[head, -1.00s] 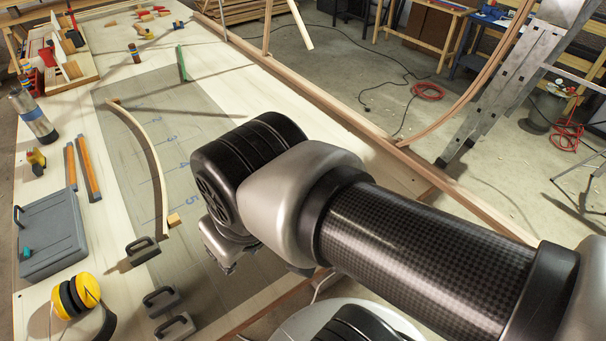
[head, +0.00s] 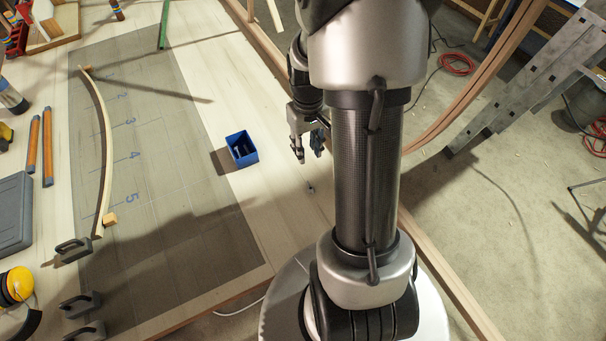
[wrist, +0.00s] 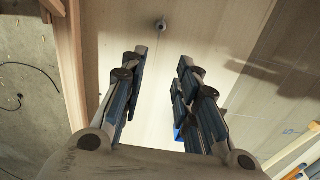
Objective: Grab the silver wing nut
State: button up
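The silver wing nut (head: 310,188) lies on the pale wooden bench top, small in the head view, below my gripper in the picture and left of my arm. It also shows near the top middle of the wrist view (wrist: 161,24), beyond my fingertips. My gripper (head: 309,150) hangs above the bench and points down. In the wrist view its two blue-padded fingers (wrist: 163,60) stand apart with nothing between them. The nut is clear of both fingers.
An open blue box (head: 242,149) stands on the bench left of my gripper. The bench has a raised wooden edge (head: 450,285) on the right. Bare wood surrounds the nut.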

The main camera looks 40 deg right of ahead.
jog(key=b, duration=0.2)
send_over(309, 183)
jog(key=f, duration=0.6)
jog(key=w+f, duration=0.1)
jog(key=f, duration=0.3)
jog(key=f+b, duration=0.1)
jog(key=f, duration=0.1)
jog(key=s+f, duration=0.1)
jog(key=f, duration=0.1)
jog(key=shift+f+b, duration=0.2)
jog(key=shift+b, duration=0.15)
jog(key=shift+f, duration=0.45)
jog(key=shift+c, duration=0.5)
jog(key=c, duration=0.6)
